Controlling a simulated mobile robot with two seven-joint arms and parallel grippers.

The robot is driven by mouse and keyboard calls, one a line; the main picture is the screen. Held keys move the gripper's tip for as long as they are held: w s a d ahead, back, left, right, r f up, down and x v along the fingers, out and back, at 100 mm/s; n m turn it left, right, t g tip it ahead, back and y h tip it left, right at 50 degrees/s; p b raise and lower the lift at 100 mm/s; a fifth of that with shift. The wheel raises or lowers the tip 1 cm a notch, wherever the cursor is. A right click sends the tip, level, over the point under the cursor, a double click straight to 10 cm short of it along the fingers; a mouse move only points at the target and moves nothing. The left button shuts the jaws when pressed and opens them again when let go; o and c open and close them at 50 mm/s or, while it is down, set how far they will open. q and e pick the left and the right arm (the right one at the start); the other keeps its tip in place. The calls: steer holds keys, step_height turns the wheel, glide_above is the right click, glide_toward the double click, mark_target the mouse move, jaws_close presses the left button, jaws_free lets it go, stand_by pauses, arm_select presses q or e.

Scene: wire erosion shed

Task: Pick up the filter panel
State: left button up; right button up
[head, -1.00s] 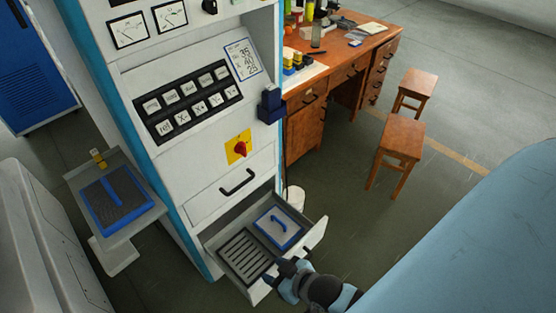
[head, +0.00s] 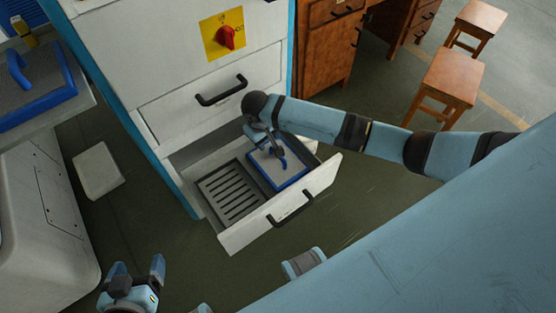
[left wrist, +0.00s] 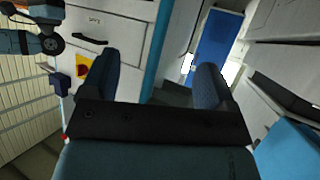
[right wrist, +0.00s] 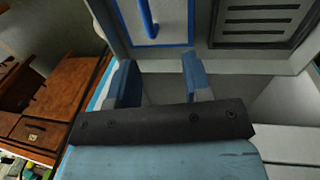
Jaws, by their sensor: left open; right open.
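A light grey filter panel (head: 266,168) with a blue frame and a blue handle lies in the right part of the open drawer (head: 250,233). Its handle is partly hidden by my right gripper (head: 275,150), which is open above it. The right wrist view shows part of the panel (right wrist: 172,20) beyond the open, empty fingers (right wrist: 160,75). A second panel (head: 40,95), dark grey with a blue frame and handle, lies on a shelf at the far left. My left gripper (head: 136,268) is open and empty, low at the bottom left, away from both panels.
A slotted grey bay (head: 230,190) fills the drawer's left part. A closed drawer (head: 205,105) and a red knob (head: 226,37) are above. A white machine body (head: 45,220) stands at left. Stools (head: 446,85) and a wooden desk (head: 330,45) are at the back right. Floor is clear in front.

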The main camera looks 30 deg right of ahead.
mark_target(280, 173)
steer(key=f+b, duration=0.1)
steer(key=f, duration=0.1)
steer(key=d+f, duration=0.1)
steer(key=f, duration=0.2)
steer(key=d+f+b, duration=0.1)
steer(key=f, duration=0.1)
steer(key=shift+w+d+f+b, duration=0.15)
steer(key=shift+w+b, duration=0.2)
steer(key=shift+d+f+b, duration=0.25)
steer(key=shift+f+b, duration=0.1)
steer(key=shift+f, duration=0.5)
steer(key=f+b, duration=0.1)
steer(key=d+f+b, duration=0.1)
steer(key=f, duration=0.1)
steer(key=shift+d+f, duration=0.15)
steer(key=shift+f, duration=0.1)
steer(key=shift+w+d+f, duration=0.1)
steer(key=shift+f, duration=0.25)
arm_select(q)
steer(key=w+d+r+t+h, duration=0.2)
steer(key=d+r+t, duration=0.1)
steer(key=r, duration=0.3)
steer(key=shift+w+d+r+t+h, duration=0.3)
steer(key=shift+d+r+t, duration=0.1)
steer(key=shift+t, duration=0.1)
arm_select(e)
jaws_close()
